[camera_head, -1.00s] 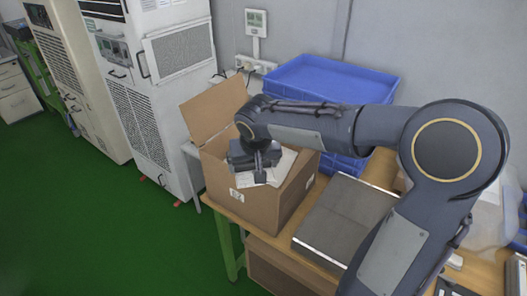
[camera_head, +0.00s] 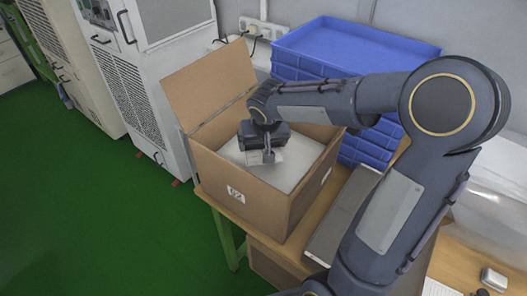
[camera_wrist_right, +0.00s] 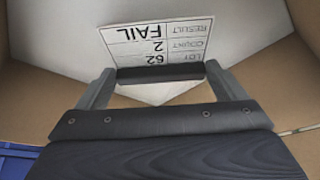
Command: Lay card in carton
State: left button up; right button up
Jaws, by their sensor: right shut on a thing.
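The card (camera_wrist_right: 157,38), white with a printed table reading "FAIL", shows in the right wrist view at my right gripper (camera_wrist_right: 160,74). In the head view the right gripper (camera_head: 268,157) is over the open carton (camera_head: 240,195), pointing down. It is shut on the card, which is mostly hidden there by the gripper. The brown carton stands on the table with a flap raised at the back left. A white surface (camera_head: 305,172) shows inside it, below the gripper. I cannot tell whether the card touches it. My left gripper is not in view.
Blue stacked crates (camera_head: 345,50) stand behind and right of the carton. A flat dark grey case (camera_head: 340,212) lies on the wooden table (camera_head: 460,262) to its right, partly behind my arm. White cabinets (camera_head: 150,90) stand at the left over green floor.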

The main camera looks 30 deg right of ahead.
jog(key=shift+f, duration=1.75)
jog(key=shift+f+b, duration=0.2)
jog(key=shift+b, duration=0.15)
jog(key=o, duration=0.7)
jog(key=shift+r, duration=0.1)
jog(key=shift+r+p, duration=0.3)
jog(key=shift+p, duration=0.15)
jog(key=v, duration=1.1)
jog(key=shift+s+r, duration=0.25)
jog(key=shift+r, duration=0.1)
